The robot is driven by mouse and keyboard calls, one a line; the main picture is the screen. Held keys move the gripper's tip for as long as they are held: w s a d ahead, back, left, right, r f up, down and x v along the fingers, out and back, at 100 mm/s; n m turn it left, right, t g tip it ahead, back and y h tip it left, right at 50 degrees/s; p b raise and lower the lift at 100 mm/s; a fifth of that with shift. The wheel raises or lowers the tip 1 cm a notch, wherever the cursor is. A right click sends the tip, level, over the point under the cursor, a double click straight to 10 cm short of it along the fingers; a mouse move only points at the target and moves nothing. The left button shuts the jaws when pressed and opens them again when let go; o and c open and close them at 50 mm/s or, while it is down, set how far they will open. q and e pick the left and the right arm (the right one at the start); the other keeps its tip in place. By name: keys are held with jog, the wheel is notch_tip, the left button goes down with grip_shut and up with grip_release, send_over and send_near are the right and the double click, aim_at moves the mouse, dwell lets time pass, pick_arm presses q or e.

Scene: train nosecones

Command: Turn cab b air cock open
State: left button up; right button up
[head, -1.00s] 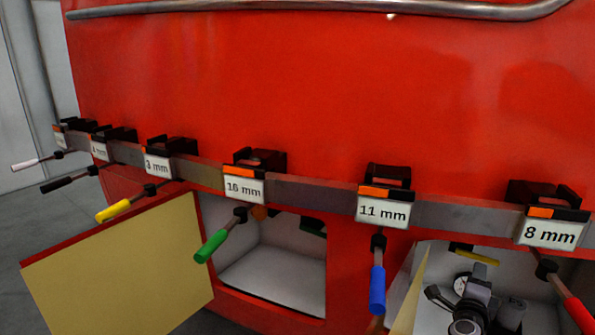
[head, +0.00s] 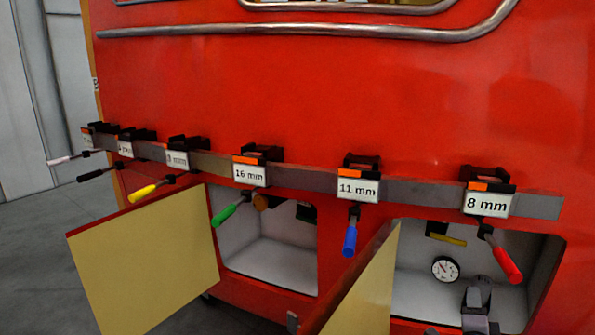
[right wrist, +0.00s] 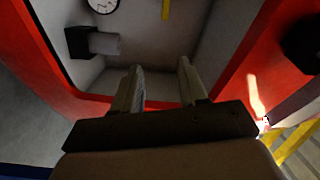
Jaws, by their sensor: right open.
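A yellow handle (head: 447,239) lies roughly level on a dark mount high inside the right open compartment (head: 425,290). It also shows at the top of the right wrist view (right wrist: 166,9). No readable label marks it, so I cannot tell whether it is the cab b air cock. My right gripper (head: 478,295) is at the mouth of this compartment, below and right of the handle and apart from it. In the right wrist view its two grey fingers (right wrist: 158,88) are spread with nothing between them. My left gripper is out of view.
A round white gauge (head: 445,268) sits beside my right gripper. An open door (head: 362,295) flanks the compartment's left side. A rail with a red handle (head: 507,265) and a blue handle (head: 350,238) crosses above. A second compartment (head: 265,262) is open on the left.

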jog(key=s+a+f+n+g+y, duration=0.1)
jog(key=s+a+f+n+y, duration=0.3)
jog(key=s+a+n, duration=0.3)
jog(key=s+a+f+n+g+y, duration=0.2)
jog(key=s+a+f+n+y, duration=0.2)
jog(key=s+a+n, duration=0.4)
jog(key=s+a+f+n+g+y, duration=0.2)
jog(key=s+a+f+n, duration=0.4)
jog(key=s, duration=0.7)
jog(key=a+n+y, duration=0.1)
jog(key=a+n, duration=0.1)
jog(key=a, duration=0.2)
jog(key=shift+a+y, duration=0.15)
jog(key=shift+y, duration=0.25)
